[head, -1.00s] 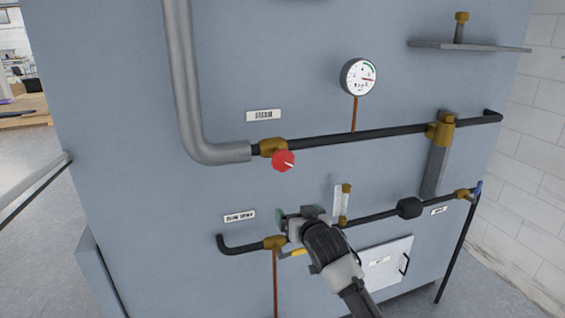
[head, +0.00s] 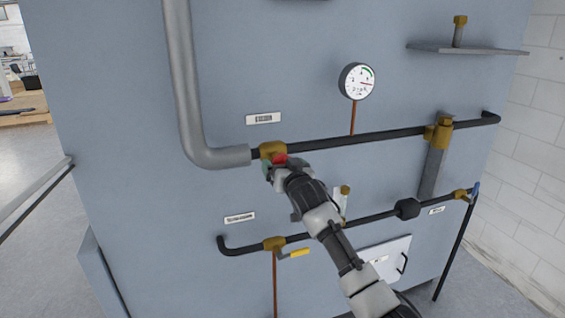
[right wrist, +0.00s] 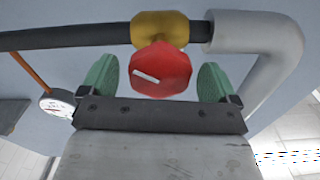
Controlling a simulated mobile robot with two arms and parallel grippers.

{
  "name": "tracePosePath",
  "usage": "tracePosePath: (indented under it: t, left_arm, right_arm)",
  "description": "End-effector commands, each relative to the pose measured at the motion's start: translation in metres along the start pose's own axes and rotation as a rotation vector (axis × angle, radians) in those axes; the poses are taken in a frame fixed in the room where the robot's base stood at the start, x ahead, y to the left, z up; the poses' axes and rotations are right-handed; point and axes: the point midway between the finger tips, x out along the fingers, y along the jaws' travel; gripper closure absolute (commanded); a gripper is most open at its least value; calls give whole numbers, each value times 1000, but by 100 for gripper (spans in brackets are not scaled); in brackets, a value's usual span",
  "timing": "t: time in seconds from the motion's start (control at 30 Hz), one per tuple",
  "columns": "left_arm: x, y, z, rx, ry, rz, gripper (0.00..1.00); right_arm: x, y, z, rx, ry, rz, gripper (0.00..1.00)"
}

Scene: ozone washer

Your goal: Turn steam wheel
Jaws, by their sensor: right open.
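The red steam wheel (head: 280,159) sits on a brass valve (head: 271,149) below the upper label plate, partly hidden by my right gripper in the head view. In the right wrist view the wheel (right wrist: 161,70) is a red octagonal knob with a white slanted mark, under the brass valve body (right wrist: 160,27). My right gripper (right wrist: 161,84) is open, with one green fingertip pad on each side of the wheel. Gaps show between the pads and the wheel. The right gripper (head: 282,168) also shows at the wheel in the head view. My left gripper is out of view.
A dark pipe (head: 385,134) runs right from the valve, with a pressure gauge (head: 357,81) above it. A grey pipe (head: 183,80) bends down from above. A lower pipe carries a yellow lever (head: 299,253). A shelf (head: 468,46) juts out at upper right.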

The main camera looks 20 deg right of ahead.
Motion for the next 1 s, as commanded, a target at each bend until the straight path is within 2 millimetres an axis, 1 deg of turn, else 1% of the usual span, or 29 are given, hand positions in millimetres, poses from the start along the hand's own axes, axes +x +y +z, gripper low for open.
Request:
tracePosePath:
  t: [0.1,0.2,0.47,0.5,0.77,0.8,0.83,1.0]
  left_arm:
    - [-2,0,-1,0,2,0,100]
    - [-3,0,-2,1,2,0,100]
    - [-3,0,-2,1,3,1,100]
    - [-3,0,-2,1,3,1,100]
    - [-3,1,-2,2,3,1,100]
    - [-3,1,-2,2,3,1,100]
    - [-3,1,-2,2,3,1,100]
    - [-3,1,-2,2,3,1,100]
  right_arm:
    - [8,0,-1,0,-1,0,9]
    - [10,0,0,-1,0,0,9]
    - [11,0,0,-1,0,-1,9]
    - [11,0,0,-1,0,-1,11]
    - [11,0,0,-1,0,0,51]
    - [11,0,0,0,0,0,57]
    - [11,0,0,0,0,0,59]
    - [11,0,1,10,0,0,59]
